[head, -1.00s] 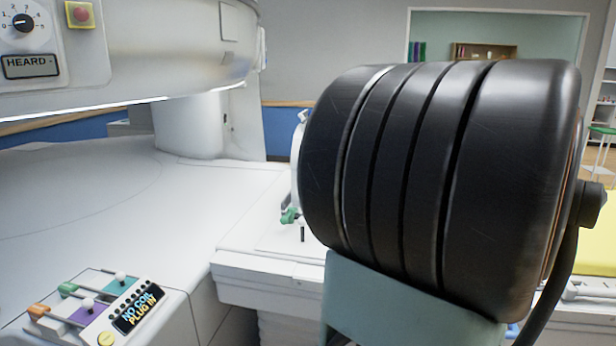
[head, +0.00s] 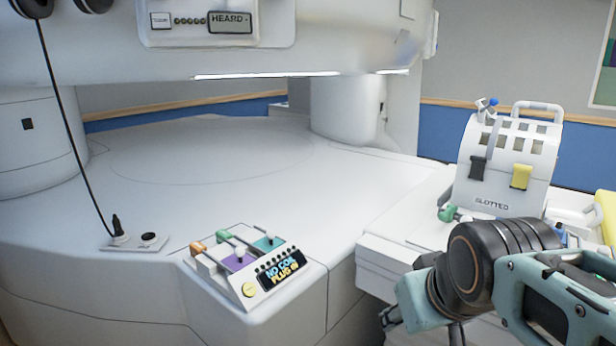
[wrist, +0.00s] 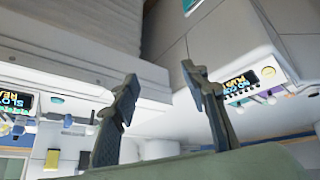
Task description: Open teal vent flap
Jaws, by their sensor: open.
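A teal flap (head: 262,247) with a white knob lies on the slanted control panel (head: 243,293), at the front corner of the white table. Beside it, to the left, is a purple flap (head: 236,262).
Green (head: 224,236) and orange (head: 197,248) tabs sit at the panel's back edge. A cable plugs into a socket plate (head: 136,242) to the left. A slotted white unit (head: 505,165) stands at the right. The white tabletop (head: 260,165) behind the panel is clear.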

